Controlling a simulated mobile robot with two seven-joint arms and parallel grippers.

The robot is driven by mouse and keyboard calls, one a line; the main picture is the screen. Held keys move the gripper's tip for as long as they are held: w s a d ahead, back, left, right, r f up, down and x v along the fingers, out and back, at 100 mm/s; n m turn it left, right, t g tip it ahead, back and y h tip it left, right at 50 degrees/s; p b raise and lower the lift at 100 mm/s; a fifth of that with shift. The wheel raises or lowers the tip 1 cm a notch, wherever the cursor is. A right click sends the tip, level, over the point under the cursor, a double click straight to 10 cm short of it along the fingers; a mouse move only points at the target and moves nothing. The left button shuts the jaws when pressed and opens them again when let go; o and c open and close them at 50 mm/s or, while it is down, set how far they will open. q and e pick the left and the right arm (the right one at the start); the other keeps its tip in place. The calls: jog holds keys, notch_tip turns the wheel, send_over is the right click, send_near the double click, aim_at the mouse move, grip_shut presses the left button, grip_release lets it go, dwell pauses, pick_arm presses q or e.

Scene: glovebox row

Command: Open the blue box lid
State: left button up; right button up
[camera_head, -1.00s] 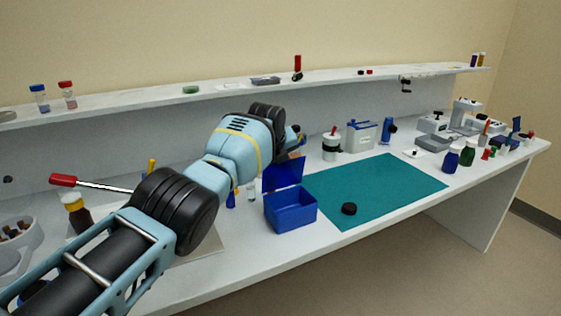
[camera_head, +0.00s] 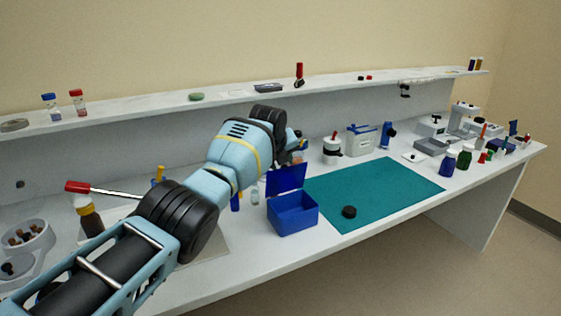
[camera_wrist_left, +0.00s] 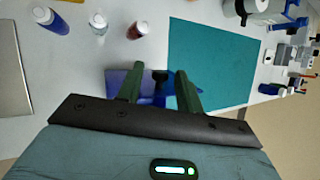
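The blue box (camera_head: 293,215) stands on the bench at the left edge of the teal mat. Its lid (camera_head: 287,179) is raised, standing up from the back edge, and the dark inside shows. My left gripper (camera_head: 299,146) is just behind and above the lid, its fingertips mostly hidden by the wrist. In the left wrist view the two green fingers (camera_wrist_left: 160,86) are spread apart, with the blue lid (camera_wrist_left: 117,80) below and beside them. No clear grip on the lid shows. My right gripper is in neither view.
The teal mat (camera_head: 398,192) holds a black round cap (camera_head: 349,212). Small vials (camera_wrist_left: 99,23) stand near the lid. A white jar (camera_head: 332,151) and a grey-white case (camera_head: 361,139) stand behind the mat. A red-handled screwdriver (camera_head: 78,187) shows at left.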

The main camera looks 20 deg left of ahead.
aim_at(280, 176)
pick_arm(q)
jog(key=p+v, duration=0.1)
jog(key=v, duration=0.2)
jog(key=shift+w+r, duration=0.15)
jog(key=shift+r, duration=0.15)
jog(key=shift+s+r+p, duration=0.3)
jog(key=shift+s+r, duration=0.15)
jog(key=shift+s, duration=0.15)
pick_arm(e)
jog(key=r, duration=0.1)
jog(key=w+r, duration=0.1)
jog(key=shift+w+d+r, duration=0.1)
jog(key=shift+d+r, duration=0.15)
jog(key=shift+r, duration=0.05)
pick_arm(q)
jog(key=shift+f, duration=0.1)
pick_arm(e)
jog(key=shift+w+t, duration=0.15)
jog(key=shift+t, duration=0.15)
